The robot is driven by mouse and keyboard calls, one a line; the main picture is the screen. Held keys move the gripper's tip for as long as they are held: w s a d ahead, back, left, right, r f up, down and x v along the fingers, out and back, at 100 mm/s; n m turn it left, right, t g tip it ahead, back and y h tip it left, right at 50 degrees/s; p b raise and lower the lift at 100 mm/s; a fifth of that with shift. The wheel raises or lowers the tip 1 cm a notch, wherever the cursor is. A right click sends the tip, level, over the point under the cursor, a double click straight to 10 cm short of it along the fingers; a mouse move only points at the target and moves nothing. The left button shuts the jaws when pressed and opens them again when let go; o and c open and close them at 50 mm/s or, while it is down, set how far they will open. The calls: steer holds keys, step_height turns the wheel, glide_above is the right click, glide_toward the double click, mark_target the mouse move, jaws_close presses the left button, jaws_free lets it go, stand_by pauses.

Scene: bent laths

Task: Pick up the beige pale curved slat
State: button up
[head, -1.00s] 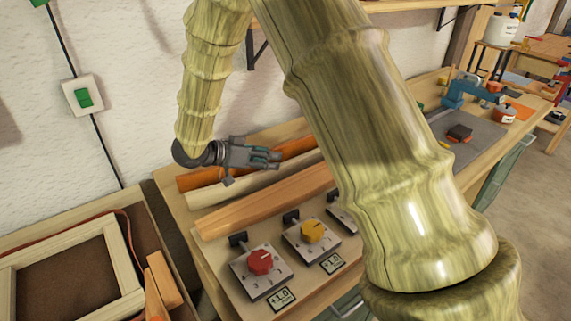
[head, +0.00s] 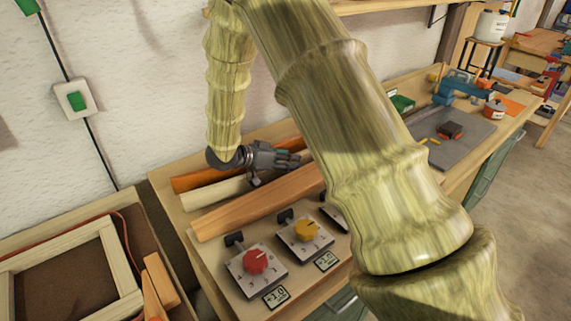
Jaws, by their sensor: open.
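The beige pale curved slat (head: 214,192) lies on the workbench between two other slats, an orange-brown one (head: 190,181) behind it and a light orange-brown one (head: 255,205) in front. My gripper (head: 298,160) is open and points to the right, over the slats. It hides part of the pale slat and of the rear slat. Whether the fingers touch a slat I cannot tell. My arm covers the right ends of the slats.
A red knob (head: 255,261) and a yellow knob (head: 305,229) sit on control plates at the bench front. A wooden frame (head: 121,254) lies in a tray at left. A blue clamp-like tool (head: 459,88) and a grey mat (head: 462,135) are farther right. The wall stands close behind.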

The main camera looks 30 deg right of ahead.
steer(key=shift+d+f, duration=0.1)
steer(key=shift+d, duration=0.15)
steer(key=shift+s+a, duration=0.1)
steer(key=shift+s, duration=0.05)
jaws_close()
